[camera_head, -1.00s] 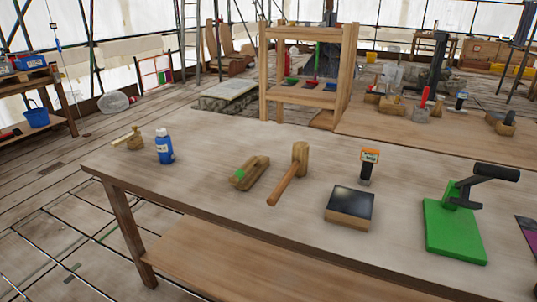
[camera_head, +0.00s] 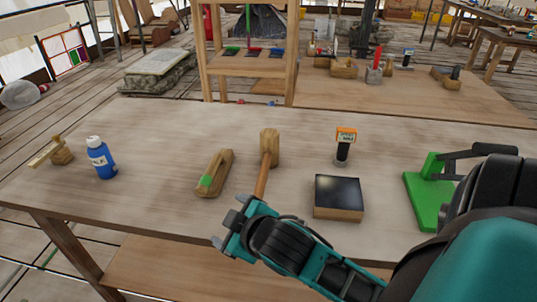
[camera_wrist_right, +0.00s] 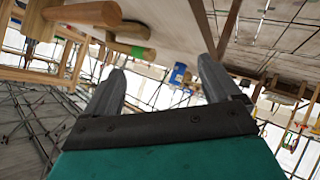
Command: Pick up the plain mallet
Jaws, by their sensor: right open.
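The plain wooden mallet (camera_head: 269,148) lies on the workbench in the head view, its thick head at the back and its handle pointing towards the front edge. My right gripper (camera_head: 229,221) is open and empty near the front edge, by the handle's near end, which it partly hides. In the right wrist view the mallet's handle (camera_wrist_right: 88,13) shows at the top left, outside the space between the open fingers (camera_wrist_right: 162,65). I cannot tell any contact with the mallet. My left gripper is not in view.
Right are a dark-topped block (camera_head: 338,197), an orange-topped tool (camera_head: 344,145) and a green-based press (camera_head: 425,200).

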